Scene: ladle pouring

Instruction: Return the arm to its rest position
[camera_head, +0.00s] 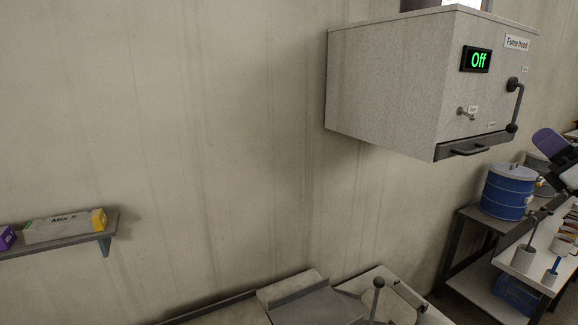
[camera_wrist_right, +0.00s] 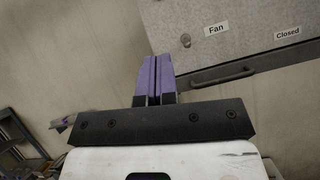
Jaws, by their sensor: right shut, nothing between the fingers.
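My right gripper (camera_head: 548,142) shows at the right edge of the head view, raised in front of the wall side, with its purple fingers pointing up and left. In the right wrist view its two purple fingers (camera_wrist_right: 153,78) are together, with nothing between them. They appear in front of the fume hood's lower edge in that view, apparently without contact, though the gap is hard to judge. The rest of the right arm is mostly cut off by the frame. My left gripper is not in view.
The fume hood (camera_head: 400,80) hangs on the wall, its display reading "Off"; its handle (camera_wrist_right: 222,78) also shows in the wrist view. A blue drum (camera_head: 508,192), a grey cup (camera_head: 523,258) and a bench stand below my right gripper. A shelf (camera_head: 60,246) holds boxes at left.

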